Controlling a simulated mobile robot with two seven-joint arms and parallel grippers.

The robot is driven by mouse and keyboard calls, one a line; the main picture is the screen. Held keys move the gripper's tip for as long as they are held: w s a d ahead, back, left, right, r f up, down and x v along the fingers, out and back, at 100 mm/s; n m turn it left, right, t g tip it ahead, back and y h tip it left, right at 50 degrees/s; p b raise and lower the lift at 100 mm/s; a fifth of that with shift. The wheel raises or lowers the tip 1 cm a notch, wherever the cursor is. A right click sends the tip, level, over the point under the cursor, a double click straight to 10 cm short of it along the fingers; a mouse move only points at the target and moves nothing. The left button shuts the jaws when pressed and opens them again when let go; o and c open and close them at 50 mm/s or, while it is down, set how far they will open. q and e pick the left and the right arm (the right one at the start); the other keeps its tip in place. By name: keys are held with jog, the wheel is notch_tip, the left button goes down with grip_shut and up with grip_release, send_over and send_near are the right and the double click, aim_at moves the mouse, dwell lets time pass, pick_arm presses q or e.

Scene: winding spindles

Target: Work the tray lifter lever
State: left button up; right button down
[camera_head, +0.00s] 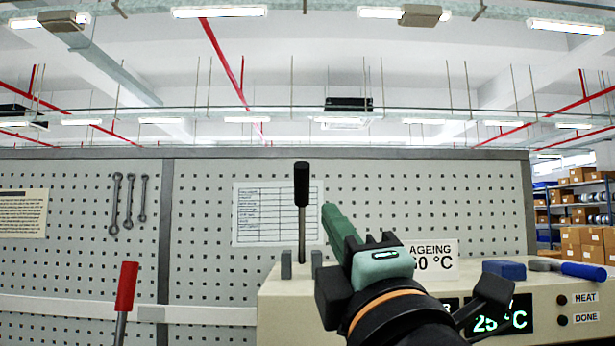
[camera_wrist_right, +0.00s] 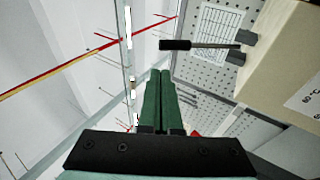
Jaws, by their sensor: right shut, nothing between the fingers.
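A lever with a black grip (camera_head: 302,185) and a thin metal rod stands upright between two grey brackets on top of the beige machine (camera_head: 285,300). In the right wrist view the same lever (camera_wrist_right: 176,44) lies sideways, ahead of and to the right of the fingertips. A second lever with a red grip (camera_head: 126,286) stands at the lower left, slightly tilted. No label shows which is the tray lifter. My right gripper (camera_head: 328,209) is shut and empty, its green fingers together (camera_wrist_right: 160,76), just right of the black grip in the head view. My left gripper is out of view.
The machine carries an "AGEING" sign (camera_head: 432,256) and a display reading 25 °C (camera_head: 500,320). A blue block (camera_head: 504,270) and a blue-handled tool (camera_head: 583,271) lie on its top at the right. A grey pegboard (camera_head: 215,200) stands behind, with several wrenches hanging on it.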

aim_at(304, 168)
jog(key=p+x, duration=0.3)
jog(key=x, duration=1)
jog(key=shift+s+d+p, duration=0.1)
jog(key=shift+p, duration=0.25)
jog(key=shift+w+r, duration=0.25)
jog(key=shift+w, duration=0.25)
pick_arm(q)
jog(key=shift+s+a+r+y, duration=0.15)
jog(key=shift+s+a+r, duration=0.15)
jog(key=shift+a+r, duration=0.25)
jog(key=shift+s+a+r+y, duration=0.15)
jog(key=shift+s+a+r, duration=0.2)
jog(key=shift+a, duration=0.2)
pick_arm(e)
jog(key=shift+w, duration=0.1)
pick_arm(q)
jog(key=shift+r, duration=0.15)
pick_arm(e)
jog(key=shift+r, duration=0.1)
